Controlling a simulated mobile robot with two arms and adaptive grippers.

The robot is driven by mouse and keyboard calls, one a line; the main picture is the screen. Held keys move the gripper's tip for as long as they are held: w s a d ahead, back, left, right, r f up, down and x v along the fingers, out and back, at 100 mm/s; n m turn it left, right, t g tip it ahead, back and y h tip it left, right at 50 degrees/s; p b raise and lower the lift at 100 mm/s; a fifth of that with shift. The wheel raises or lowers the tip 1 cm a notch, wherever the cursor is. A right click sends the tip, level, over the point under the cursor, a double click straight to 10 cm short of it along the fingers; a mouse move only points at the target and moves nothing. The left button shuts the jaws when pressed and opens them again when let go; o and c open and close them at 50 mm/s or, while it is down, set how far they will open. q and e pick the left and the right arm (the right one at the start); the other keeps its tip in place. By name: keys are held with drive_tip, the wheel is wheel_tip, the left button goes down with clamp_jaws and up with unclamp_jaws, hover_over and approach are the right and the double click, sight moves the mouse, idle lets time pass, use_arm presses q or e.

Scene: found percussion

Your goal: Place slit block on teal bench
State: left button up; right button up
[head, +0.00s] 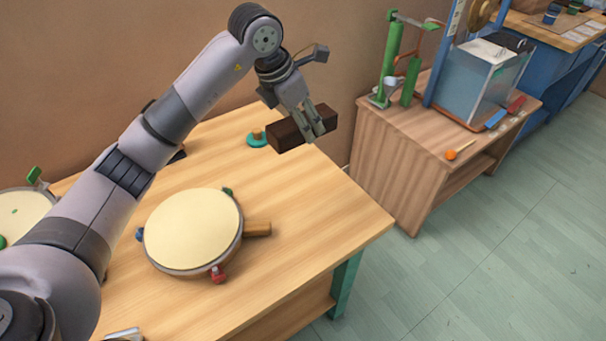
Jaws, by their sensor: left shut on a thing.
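My left gripper (313,131) is shut on the slit block (287,134), a dark brown rectangular wooden block. The fingers cover part of its right half, and I see no slit from here. The block is at the back right corner of the teal bench (318,215), which has a light wood top and a teal leg at the front right. I cannot tell whether the block touches the top or hangs just above it. My right gripper is not in view.
A round drum (193,228) with a wooden handle lies mid-bench. A teal disc with an orange knob (257,138) is just left of the block. Another drum (22,214) is partly hidden at left. A wooden cabinet (388,170) stands to the right. The bench's right side is clear.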

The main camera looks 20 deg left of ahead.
use_arm(q)
wheel_tip(320, 180, down, 19)
drive_tip(key=shift+s+p, duration=0.15)
drive_tip(key=shift+p, duration=0.5)
drive_tip(key=shift+f, duration=0.15)
drive_tip(key=o, duration=1.3)
drive_tip(key=shift+o, duration=0.2)
drive_tip(key=shift+s+a+r, duration=0.1)
drive_tip(key=shift+a+r, duration=0.1)
drive_tip(key=shift+r, duration=0.35)
drive_tip(key=v, duration=1.1)
drive_tip(key=shift+s+b, duration=0.15)
drive_tip(key=shift+b, duration=0.15)
